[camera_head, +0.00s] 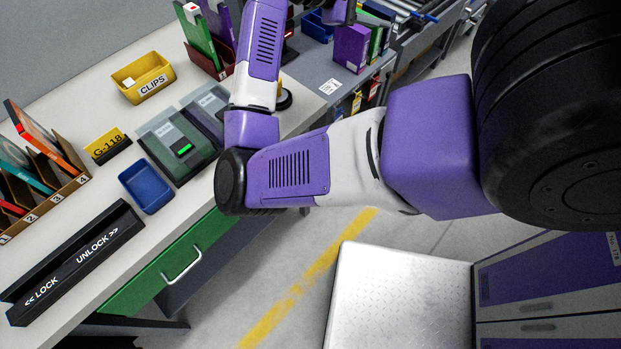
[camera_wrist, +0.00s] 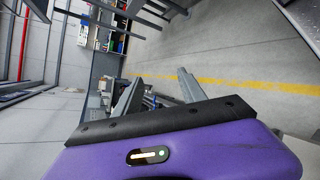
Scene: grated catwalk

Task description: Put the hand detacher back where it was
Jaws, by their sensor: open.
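I cannot pick out the hand detacher for certain in either view. A long black bar (camera_head: 75,265) marked LOCK and UNLOCK lies along the front left edge of the workbench (camera_head: 112,165) in the head view. My gripper (camera_wrist: 157,88) shows in the wrist view with its two grey fingers spread apart. I see nothing clearly gripped between them. In the head view my arm crosses over the bench's right end and hides part of it; my gripper's fingers cannot be made out there.
The bench holds a yellow CLIPS bin (camera_head: 143,78), a blue tray (camera_head: 146,187), green-and-grey cases (camera_head: 178,140), a G-118 sign (camera_head: 106,145) and a numbered file rack (camera_head: 60,190). A purple box (camera_head: 351,47) stands on the grey table behind. Floor (camera_head: 340,225) shows right of the bench.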

